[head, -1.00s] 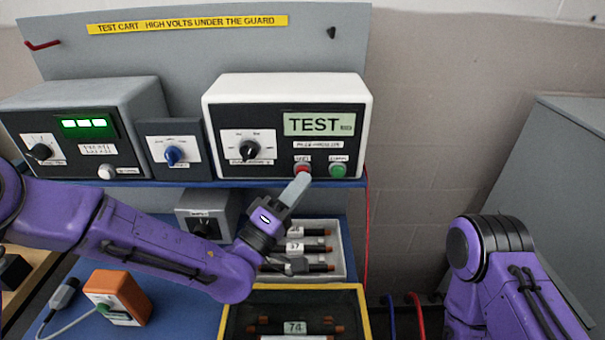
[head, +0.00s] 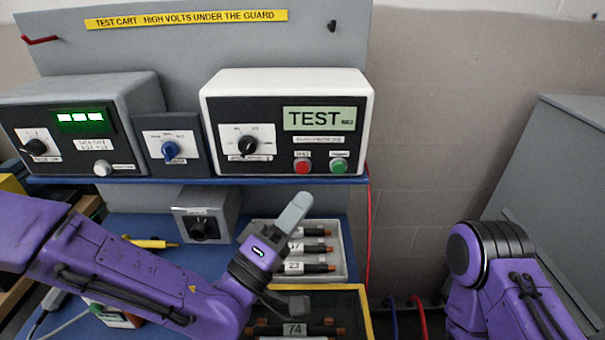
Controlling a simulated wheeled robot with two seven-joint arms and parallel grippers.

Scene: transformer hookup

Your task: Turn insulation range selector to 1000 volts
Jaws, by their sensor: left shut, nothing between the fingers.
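The white insulation tester (head: 288,84) stands on the blue shelf with its display reading TEST. Its black range selector knob (head: 248,146) sits on a white dial plate at the left of its face. The knob's exact mark is too small to read. A red button (head: 302,166) and a green button (head: 338,165) are at lower right. My left gripper (head: 297,208) is shut and empty, below the red button and apart from the tester, in front of the tray of parts. My right arm shows at lower right, but its gripper is not in view.
Left of the tester are a small blue-knob box (head: 172,140) and a grey meter (head: 75,98) with a green display. Below the shelf are a grey knob box (head: 205,211), a light tray (head: 347,250) and a yellow-edged bin (head: 366,305). A red cable hangs right of the shelf.

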